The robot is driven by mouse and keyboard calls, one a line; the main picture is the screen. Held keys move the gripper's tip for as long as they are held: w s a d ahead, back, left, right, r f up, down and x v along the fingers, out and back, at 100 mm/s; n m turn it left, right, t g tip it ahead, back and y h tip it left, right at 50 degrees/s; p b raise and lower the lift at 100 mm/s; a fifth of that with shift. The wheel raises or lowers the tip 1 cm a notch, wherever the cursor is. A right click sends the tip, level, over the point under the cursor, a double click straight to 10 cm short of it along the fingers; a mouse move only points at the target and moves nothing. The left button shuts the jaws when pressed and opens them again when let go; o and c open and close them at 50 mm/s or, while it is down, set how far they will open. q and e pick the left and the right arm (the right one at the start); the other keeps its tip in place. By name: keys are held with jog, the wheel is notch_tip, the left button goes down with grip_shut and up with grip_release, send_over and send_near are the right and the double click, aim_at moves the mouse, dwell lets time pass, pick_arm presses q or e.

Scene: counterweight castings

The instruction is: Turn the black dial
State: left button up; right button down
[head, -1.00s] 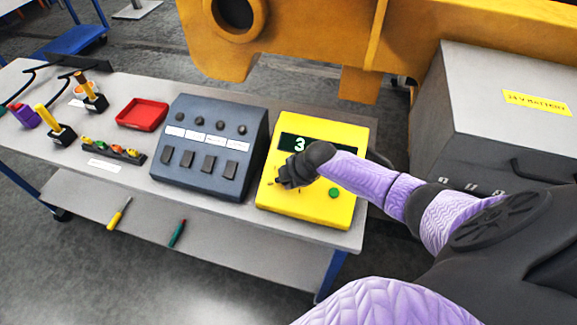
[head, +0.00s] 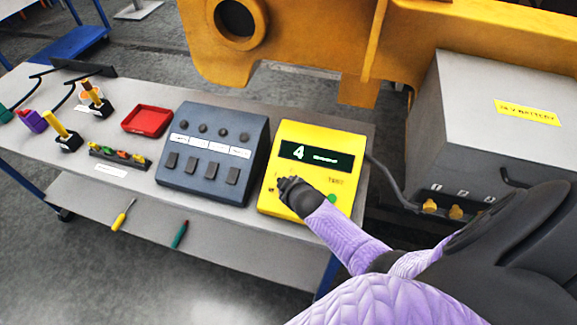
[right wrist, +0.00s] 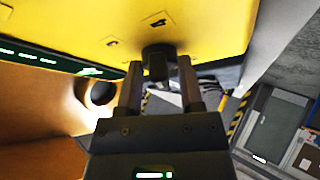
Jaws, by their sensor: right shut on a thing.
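The yellow box (head: 290,140) stands at the right end of the bench, and its dark display (head: 316,155) reads 4. My right gripper (head: 287,186) is at the left part of its lower face and hides the dial in the head view. In the right wrist view the black dial (right wrist: 157,50) sits on the yellow face between the two fingers of my right gripper (right wrist: 160,75), which is shut on it. My left gripper is not in view.
A green button (head: 332,199) is right of my gripper on the same face. A dark blue switch box (head: 200,190) stands close to its left. A grey battery box (head: 490,100) with a cable is to the right. A red tray (head: 148,121) lies further left.

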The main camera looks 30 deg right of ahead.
jog(key=shift+m+h, duration=0.4)
jog(key=shift+m, duration=0.3)
jog(key=c, duration=0.6)
grip_release()
jog(key=p+v, duration=0.4)
jog(key=v, duration=0.6)
jog(key=shift+s+f, duration=0.1)
